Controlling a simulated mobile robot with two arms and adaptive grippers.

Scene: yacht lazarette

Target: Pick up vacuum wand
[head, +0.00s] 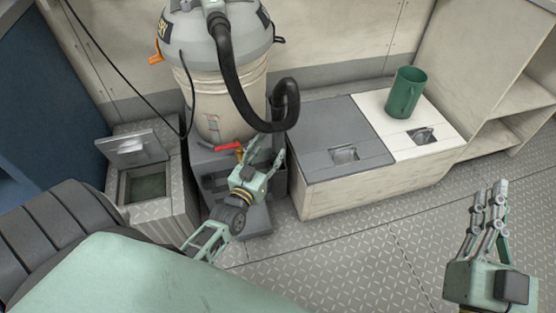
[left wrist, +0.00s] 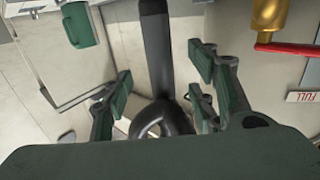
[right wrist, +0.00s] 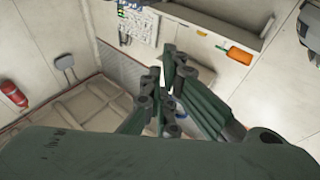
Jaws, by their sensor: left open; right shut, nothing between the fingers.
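The vacuum's black hose (head: 232,75) hangs from the vacuum (head: 215,100) and loops beside its drum. In the left wrist view a straight dark tube (left wrist: 156,50), apparently the wand, runs down to a hose loop (left wrist: 165,120). My left gripper (head: 265,151) is open in front of the vacuum's lower right side, just below the loop. In the left wrist view its fingers (left wrist: 160,82) stand on either side of the tube; I cannot tell whether they touch it. In the head view the wand's lower part is hidden. My right gripper (head: 490,194) is shut and empty at the right.
A green mug (head: 406,93) stands on the pale lid (head: 440,140) of a low locker with a grey lid (head: 335,130). An open bin (head: 150,190) stands left of the vacuum. A red handle (head: 228,146) is close to my left gripper. The floor (head: 350,250) between my grippers is clear.

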